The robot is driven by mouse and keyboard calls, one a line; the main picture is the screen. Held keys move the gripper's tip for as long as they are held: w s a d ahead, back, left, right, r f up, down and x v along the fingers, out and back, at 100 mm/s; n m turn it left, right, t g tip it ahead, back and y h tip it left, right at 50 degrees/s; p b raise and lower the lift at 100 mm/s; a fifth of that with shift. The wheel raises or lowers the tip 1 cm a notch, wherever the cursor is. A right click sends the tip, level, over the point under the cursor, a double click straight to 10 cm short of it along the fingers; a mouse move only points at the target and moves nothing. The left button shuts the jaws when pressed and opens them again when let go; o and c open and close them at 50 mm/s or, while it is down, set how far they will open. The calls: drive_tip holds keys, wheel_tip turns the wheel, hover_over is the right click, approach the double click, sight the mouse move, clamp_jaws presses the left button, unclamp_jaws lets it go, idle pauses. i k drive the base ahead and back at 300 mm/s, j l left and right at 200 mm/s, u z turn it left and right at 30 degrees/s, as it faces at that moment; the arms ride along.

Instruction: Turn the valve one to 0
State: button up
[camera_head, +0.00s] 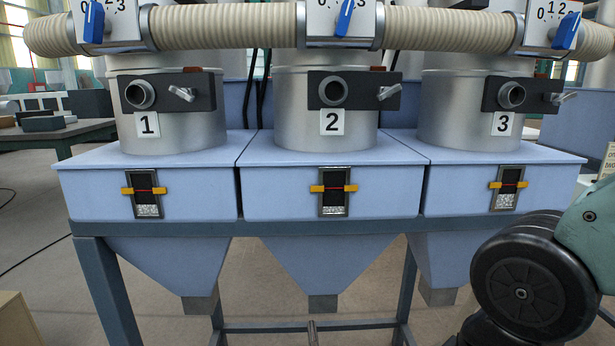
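Valve one is the blue handle (94,24) on a white dial plate (123,27) at the top left, above the hopper marked 1 (148,124). The handle stands nearly upright in the picture, towards the left side of its plate. The digits 2 and 3 show to its right; the 0 side is partly covered and the plate's top is cut off, so I cannot tell its exact setting. My gripper is not in view. Only part of my arm shows at the lower right, well away from valve one.
Similar blue handles sit above hopper 2 (345,17) and hopper 3 (566,31). A ribbed beige hose (228,27) runs between the dials. Dark brackets with pipe stubs (140,94) jut from the drums. Light-blue bins (150,180) stand on a grey frame (108,290). A table (60,136) stands at the left.

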sight(95, 24)
drive_tip(key=u, duration=1.3)
